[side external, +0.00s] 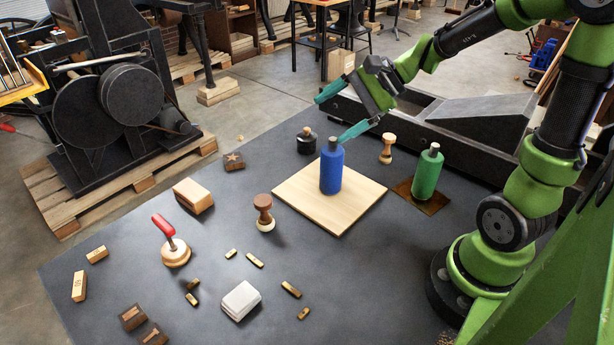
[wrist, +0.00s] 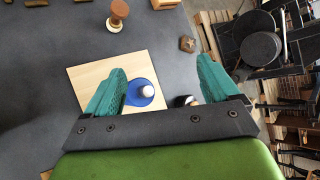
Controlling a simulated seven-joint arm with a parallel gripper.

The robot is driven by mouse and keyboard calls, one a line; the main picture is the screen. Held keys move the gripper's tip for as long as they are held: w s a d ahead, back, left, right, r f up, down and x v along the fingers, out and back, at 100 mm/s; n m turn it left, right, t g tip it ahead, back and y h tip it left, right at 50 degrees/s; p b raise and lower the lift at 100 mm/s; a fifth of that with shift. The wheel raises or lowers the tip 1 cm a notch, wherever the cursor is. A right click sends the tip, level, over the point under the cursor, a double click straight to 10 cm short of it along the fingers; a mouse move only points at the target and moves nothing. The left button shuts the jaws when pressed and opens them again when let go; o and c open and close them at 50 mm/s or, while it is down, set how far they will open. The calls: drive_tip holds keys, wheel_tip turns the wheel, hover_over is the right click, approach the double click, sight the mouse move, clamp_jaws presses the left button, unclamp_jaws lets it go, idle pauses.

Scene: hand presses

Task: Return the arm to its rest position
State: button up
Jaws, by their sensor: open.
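My gripper (side external: 336,112) is open and empty, with its teal fingers spread wide; it also shows in the wrist view (wrist: 165,82). It hangs above the work table, and in the side view one fingertip appears close to the top of the blue bottle. I cannot tell whether they touch. The blue bottle (side external: 331,172) stands upright on a light wooden board (side external: 305,213). In the wrist view the bottle (wrist: 133,93) is seen from above beside the left finger, which partly covers it. My arm reaches in from the right.
A green bottle (side external: 427,172) stands on a brown plate (side external: 420,198) to the right. A black jar (side external: 307,144) and a wooden stamp (side external: 387,150) stand behind the board. A red-handled stamp (side external: 170,240), a brown stamp (side external: 264,211) and a white block (side external: 241,300) occupy the front.

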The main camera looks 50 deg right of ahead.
drive_tip(key=s+a+r+n+h, duration=0.2)
drive_tip(key=s+a+n, duration=0.1)
drive_tip(key=s+n, duration=0.3)
drive_tip(key=s+a+r+n+h, duration=0.2)
drive_tip(key=s+a+n, duration=0.2)
drive_tip(key=s+n, duration=0.2)
drive_tip(key=shift+s+a+r+n+g+h, duration=0.15)
drive_tip(key=shift+n+g+h, duration=0.15)
drive_tip(key=shift+n, duration=0.8)
